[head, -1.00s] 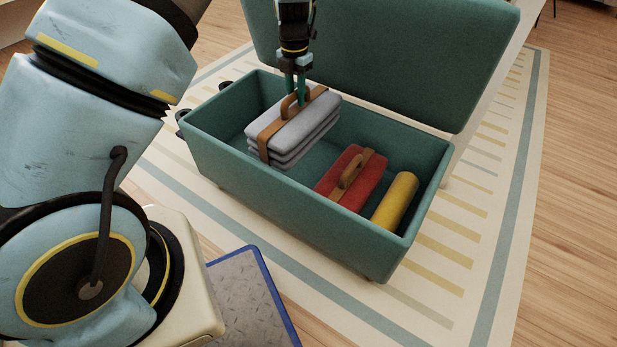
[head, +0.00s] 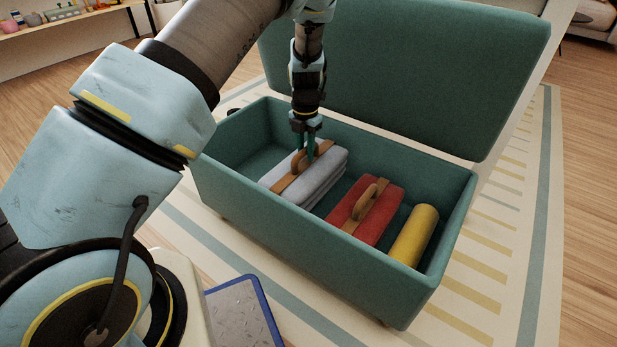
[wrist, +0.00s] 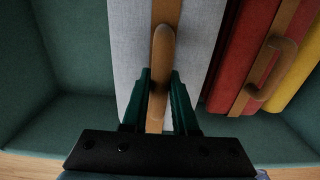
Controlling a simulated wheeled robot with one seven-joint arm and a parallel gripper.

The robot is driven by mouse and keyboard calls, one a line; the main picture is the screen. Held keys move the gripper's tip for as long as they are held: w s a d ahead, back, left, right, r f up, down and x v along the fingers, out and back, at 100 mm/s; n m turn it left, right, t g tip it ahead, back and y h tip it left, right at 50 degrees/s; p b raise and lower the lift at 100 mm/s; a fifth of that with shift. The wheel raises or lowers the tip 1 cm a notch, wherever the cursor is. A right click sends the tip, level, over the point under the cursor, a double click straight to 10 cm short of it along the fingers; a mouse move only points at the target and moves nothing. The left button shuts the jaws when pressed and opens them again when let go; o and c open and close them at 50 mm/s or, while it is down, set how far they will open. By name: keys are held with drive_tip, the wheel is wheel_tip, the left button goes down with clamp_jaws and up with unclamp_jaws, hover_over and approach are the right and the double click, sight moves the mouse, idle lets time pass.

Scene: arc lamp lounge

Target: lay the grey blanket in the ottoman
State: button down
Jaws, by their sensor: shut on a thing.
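The grey blanket (head: 318,178) is a folded stack with a brown strap and handle. It is down inside the open green ottoman (head: 330,255), left of a red folded blanket. My gripper (head: 306,152) is shut on the handle of the grey blanket from above. In the wrist view the fingers (wrist: 160,95) close around the handle, and the grey blanket (wrist: 195,60) lies beneath them. The blanket's underside is hidden by the front wall, so I cannot tell whether it touches the floor of the ottoman.
The red blanket (head: 382,212) with a brown handle and a yellow roll (head: 414,236) lie in the ottoman's right part. Its lid (head: 400,75) stands open behind. Bare space shows at the left end. A blue-edged grey panel (head: 243,315) is in front.

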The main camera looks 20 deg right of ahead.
sight(306, 163)
wheel_tip(306, 163, down, 6)
drive_tip(key=shift+r+b, duration=0.1)
drive_tip(key=shift+b, duration=1)
drive_tip(key=c, duration=0.7)
unclamp_jaws()
